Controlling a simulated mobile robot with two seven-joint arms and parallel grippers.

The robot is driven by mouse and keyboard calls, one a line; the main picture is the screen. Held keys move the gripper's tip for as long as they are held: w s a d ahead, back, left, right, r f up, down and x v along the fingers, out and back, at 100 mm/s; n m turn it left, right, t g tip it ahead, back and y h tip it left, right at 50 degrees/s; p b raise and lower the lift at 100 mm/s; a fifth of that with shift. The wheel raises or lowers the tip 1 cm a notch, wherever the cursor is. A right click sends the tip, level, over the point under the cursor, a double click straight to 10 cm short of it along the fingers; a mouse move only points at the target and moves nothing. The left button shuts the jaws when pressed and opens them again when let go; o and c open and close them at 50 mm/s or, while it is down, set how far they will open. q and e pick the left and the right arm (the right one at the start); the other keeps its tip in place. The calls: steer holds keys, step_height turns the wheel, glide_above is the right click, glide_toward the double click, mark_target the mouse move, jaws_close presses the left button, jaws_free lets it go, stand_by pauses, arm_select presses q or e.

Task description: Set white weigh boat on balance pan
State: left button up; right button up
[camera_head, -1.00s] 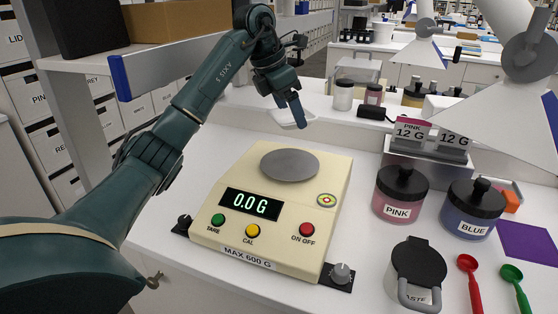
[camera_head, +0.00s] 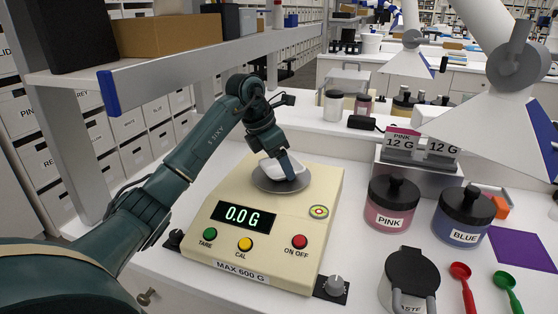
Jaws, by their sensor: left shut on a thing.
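The cream balance (camera_head: 268,221) stands on the white bench, and its display reads 0.0 G. Its round grey pan (camera_head: 266,182) is at the back of its top. My left gripper (camera_head: 290,176) is over the pan, shut on the white weigh boat (camera_head: 272,168). The boat is above or on the pan; I cannot tell whether they touch. The gripper hides part of the boat. My right gripper is not in view.
A pink jar (camera_head: 391,203) and a blue jar (camera_head: 463,214) stand right of the balance. A waste pot (camera_head: 408,280), a red scoop (camera_head: 463,285) and a green scoop (camera_head: 508,288) are at front right. A shelf (camera_head: 180,60) overhangs the back left.

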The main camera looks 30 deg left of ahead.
arm_select(q)
steer(key=shift+f, duration=0.2)
steer(key=o, duration=0.9)
steer(key=shift+o, duration=0.2)
steer(key=shift+r, duration=0.25)
steer(key=v, duration=0.7)
steer(key=shift+r, duration=0.25)
